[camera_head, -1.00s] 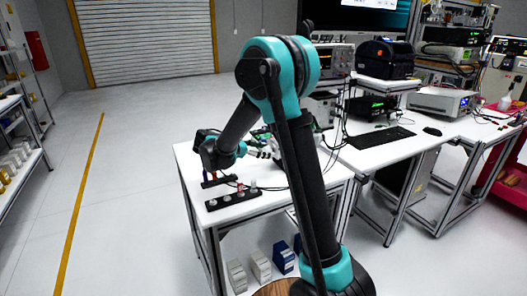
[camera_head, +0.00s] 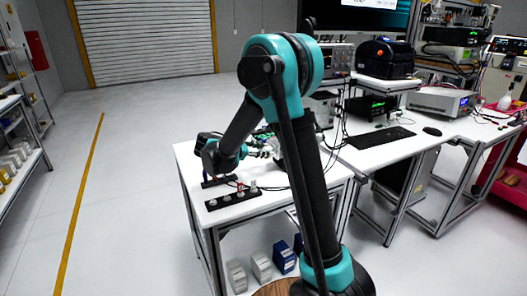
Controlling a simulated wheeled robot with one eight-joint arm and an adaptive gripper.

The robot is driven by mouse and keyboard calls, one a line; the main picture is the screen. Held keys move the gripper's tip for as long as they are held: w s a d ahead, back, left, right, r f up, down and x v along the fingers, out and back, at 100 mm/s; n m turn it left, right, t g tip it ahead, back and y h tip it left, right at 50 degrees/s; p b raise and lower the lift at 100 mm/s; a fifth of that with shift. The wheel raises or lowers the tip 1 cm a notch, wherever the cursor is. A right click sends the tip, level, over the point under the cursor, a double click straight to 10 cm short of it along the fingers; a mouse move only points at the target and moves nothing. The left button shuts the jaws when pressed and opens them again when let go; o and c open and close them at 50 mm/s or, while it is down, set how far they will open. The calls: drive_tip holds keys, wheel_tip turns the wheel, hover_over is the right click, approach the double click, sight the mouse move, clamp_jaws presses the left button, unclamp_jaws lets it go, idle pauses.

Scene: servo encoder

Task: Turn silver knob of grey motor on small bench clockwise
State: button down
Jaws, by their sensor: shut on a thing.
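My gripper (camera_head: 264,153) is small in the head view, just right of the teal ring of my wrist, low over the white small bench (camera_head: 200,160). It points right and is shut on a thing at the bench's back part. A small grey patch, seemingly the grey motor (camera_head: 278,153), shows at its tip, against the left edge of my upper arm link. Most of the motor is hidden behind that link. The silver knob is too small and covered to make out, and its angle cannot be read.
A black strip (camera_head: 233,198) with several silver pegs lies at the bench's front left. Another black strip (camera_head: 219,181) lies behind it, under my wrist. A desk with a keyboard (camera_head: 381,138) stands to the right. Boxes (camera_head: 261,266) sit below the bench. The floor at left is clear.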

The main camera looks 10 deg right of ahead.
drive_tip(key=m+t, duration=0.2)
drive_tip(key=m, duration=0.1)
drive_tip(key=shift+s, duration=0.15)
drive_tip(key=shift+f+m, duration=0.1)
drive_tip(key=shift+m, duration=0.2)
idle(0.5)
drive_tip(key=c, duration=1.2)
unclamp_jaws()
drive_tip(key=shift+o, duration=0.2)
drive_tip(key=v, duration=1.2)
drive_tip(key=shift+s, duration=0.2)
